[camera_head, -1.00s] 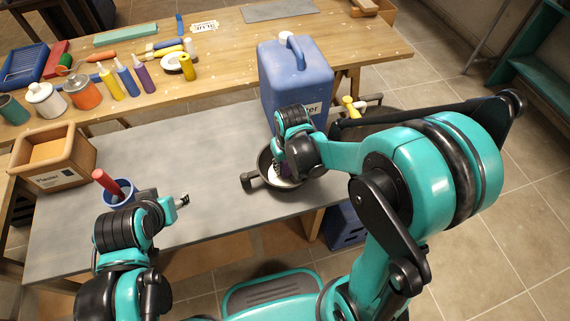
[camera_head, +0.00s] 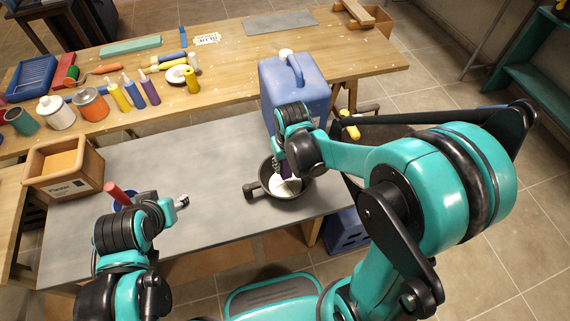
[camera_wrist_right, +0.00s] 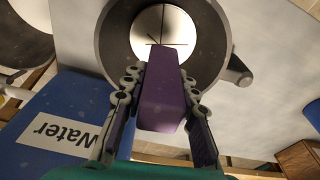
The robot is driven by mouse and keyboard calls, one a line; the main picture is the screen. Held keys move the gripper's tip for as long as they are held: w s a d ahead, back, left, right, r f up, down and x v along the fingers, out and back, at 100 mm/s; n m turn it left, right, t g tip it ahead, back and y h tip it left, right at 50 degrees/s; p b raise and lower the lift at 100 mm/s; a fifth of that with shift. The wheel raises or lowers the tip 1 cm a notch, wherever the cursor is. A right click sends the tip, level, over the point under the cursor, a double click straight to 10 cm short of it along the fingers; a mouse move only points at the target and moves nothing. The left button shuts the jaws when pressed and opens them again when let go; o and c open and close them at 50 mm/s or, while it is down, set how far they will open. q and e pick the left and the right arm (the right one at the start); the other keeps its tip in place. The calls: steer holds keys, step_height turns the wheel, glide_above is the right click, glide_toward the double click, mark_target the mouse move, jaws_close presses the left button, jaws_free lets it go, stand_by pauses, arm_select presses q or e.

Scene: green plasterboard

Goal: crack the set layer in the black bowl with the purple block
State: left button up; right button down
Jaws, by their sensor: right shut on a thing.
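The black bowl (camera_head: 306,191) stands on the grey table, its handle pointing left. It holds a smooth white layer (camera_wrist_right: 147,22) with thin dark lines meeting near its middle; the block hides part of it.
A blue water jug (camera_head: 293,85) stands right behind the bowl. A plaster box (camera_head: 62,168) and a blue cup with a red-handled tool (camera_head: 117,193) are at the left. The grey table (camera_head: 215,165) is clear between them and the bowl. Paints crowd the wooden bench.

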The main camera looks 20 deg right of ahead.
steer(key=shift+f, duration=0.2)
stand_by(0.3)
step_height(320, 180, down, 6)
steer(key=b, duration=0.5)
steer(key=shift+r, duration=0.15)
steer(key=shift+s+f+b, duration=0.1)
steer(key=shift+f+b, duration=0.45)
stand_by(1.8)
steer(key=shift+r+p, duration=2.85)
steer(key=shift+r, duration=0.7)
steer(key=shift+r, duration=0.1)
